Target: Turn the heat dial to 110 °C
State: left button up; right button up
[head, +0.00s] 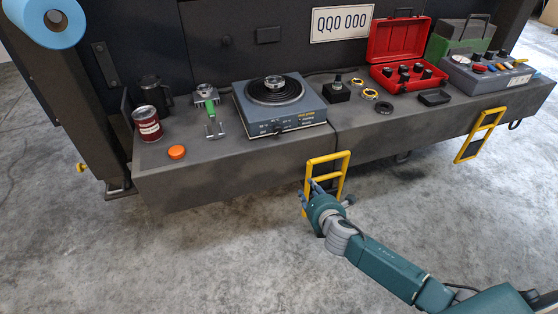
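The blue-grey heater (243,108) stands on the dark tailgate, left of centre, with black coil rings and a metal ring-shaped part (274,83) on top. Its front carries small markings and a dark heat dial (278,131) low in the middle. The dial's pointer and the numbers are too small to read. My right gripper (309,190) is below and right of the heater, in front of the tailgate edge by a yellow step. It is apart from the dial, its fingers look spread, and nothing shows between them. My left gripper is not in view.
The yellow step (341,162) hangs close behind my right gripper. Left of the heater are a green-handled puller (210,111), a red can (147,124) and an orange button (177,152). A red case (398,42) and control box (487,74) stand right. Floor in front is clear.

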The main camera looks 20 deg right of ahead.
jog(key=w+a+r+n+t+y+b, duration=0.1)
jog(key=w+a+r+n+t+b, duration=0.2)
jog(key=w+r+n+b, duration=0.25)
jog(key=n+t+b, duration=0.2)
jog(key=n+b, duration=0.1)
jog(key=n, duration=0.2)
send_near(278, 132)
jog(key=shift+y, duration=0.4)
jog(key=w, duration=0.4)
jog(key=shift+w+d+b, duration=0.1)
jog(key=shift+d+b, duration=0.05)
jog(key=shift+b, duration=0.2)
jog(key=w+b, duration=0.1)
jog(key=w, duration=0.3)
jog(key=shift+w, duration=0.1)
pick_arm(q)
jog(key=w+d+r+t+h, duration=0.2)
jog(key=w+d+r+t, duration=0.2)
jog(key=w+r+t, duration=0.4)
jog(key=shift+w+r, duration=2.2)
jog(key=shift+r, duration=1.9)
pick_arm(e)
jog(key=shift+w, duration=0.3)
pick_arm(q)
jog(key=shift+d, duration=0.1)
pick_arm(e)
grip_shut()
